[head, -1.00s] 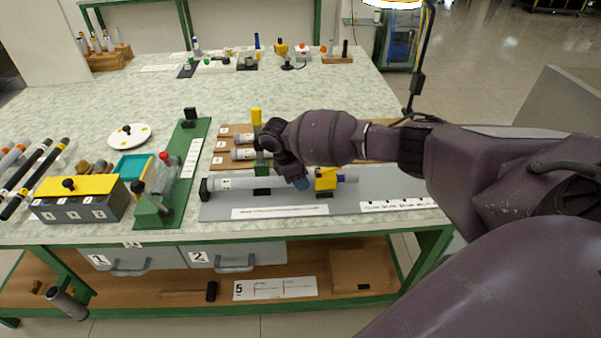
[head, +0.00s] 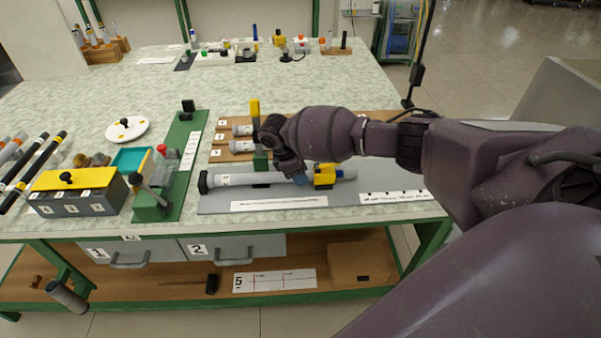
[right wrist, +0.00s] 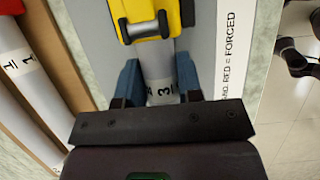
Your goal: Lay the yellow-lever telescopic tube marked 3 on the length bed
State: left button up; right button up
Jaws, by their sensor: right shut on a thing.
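The telescopic tube marked 3 (head: 246,179) is a light grey rod with a yellow lever block (head: 324,174) and a thinner grey end to its right. It lies lengthwise over the grey length bed (head: 216,204), its left end at the black end stop (head: 203,182). My right gripper (head: 301,178) is shut around the tube, just left of the yellow block. In the right wrist view the blue fingers (right wrist: 160,85) flank the tube's "3" label (right wrist: 163,92). Whether the tube fully rests on the supports is hidden. My left gripper is not in view.
A green fixture (head: 187,145), a grey box with a yellow lid (head: 75,182) and dark rods (head: 30,165) stand to the left.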

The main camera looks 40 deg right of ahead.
jog(key=shift+f, duration=0.15)
jog(key=o, duration=0.8)
jog(key=shift+w+a+r, duration=0.1)
jog(key=shift+r, duration=0.2)
jog(key=p+v, duration=0.1)
jog(key=v, duration=0.9)
jog(key=shift+r+p, duration=0.1)
jog(key=shift+p, duration=0.2)
